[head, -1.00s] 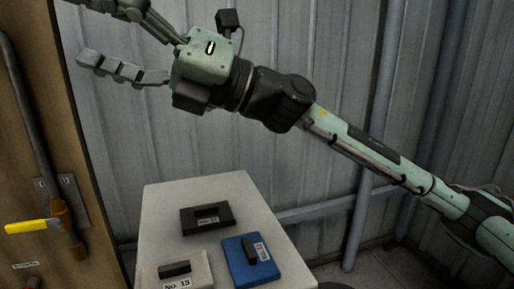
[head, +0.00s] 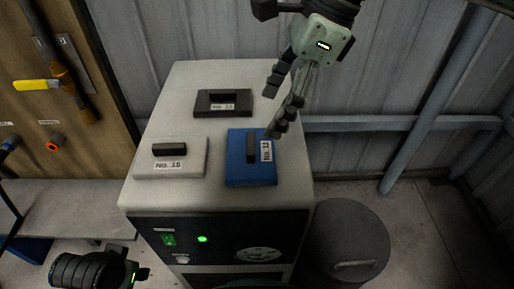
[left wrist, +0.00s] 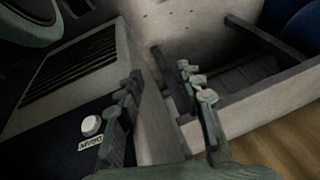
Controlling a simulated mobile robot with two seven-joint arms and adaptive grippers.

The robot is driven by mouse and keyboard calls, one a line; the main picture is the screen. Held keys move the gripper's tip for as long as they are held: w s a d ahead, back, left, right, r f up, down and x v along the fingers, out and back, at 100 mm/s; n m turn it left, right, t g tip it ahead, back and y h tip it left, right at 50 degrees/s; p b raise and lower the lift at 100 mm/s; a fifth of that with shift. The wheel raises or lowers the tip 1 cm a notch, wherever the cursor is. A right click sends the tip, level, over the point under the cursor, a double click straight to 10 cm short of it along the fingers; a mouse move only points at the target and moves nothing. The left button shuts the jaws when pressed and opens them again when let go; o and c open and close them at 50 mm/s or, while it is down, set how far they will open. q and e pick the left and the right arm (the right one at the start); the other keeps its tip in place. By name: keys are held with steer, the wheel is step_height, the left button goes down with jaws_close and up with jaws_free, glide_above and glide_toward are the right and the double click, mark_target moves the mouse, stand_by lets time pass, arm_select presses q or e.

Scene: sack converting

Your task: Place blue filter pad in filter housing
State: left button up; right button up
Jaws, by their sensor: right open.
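The blue filter pad (head: 237,172) is a flat square with a black grip bar and a white label. It lies on the right front part of the white cabinet top (head: 190,90). My right gripper (head: 273,108) points down with its fingers spread. It is empty, and its lower finger overlaps the pad's far right corner in the picture; contact cannot be told. I cannot tell whether this box is the filter housing.
A white pad (head: 188,170) and a dark pad (head: 208,105) lie on the same cabinet top. A dark round bin (head: 345,235) stands right of the cabinet. A brown panel (head: 105,75) with a yellow-handled valve is at the left. A corrugated wall is behind.

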mark_target(251, 143)
steer(key=x, duration=0.7)
steer(key=shift+s+a+p, duration=0.3)
steer(key=shift+a, duration=0.05)
steer(key=shift+c, duration=0.3)
steer(key=c, duration=1.1)
steer(key=shift+o, duration=0.2)
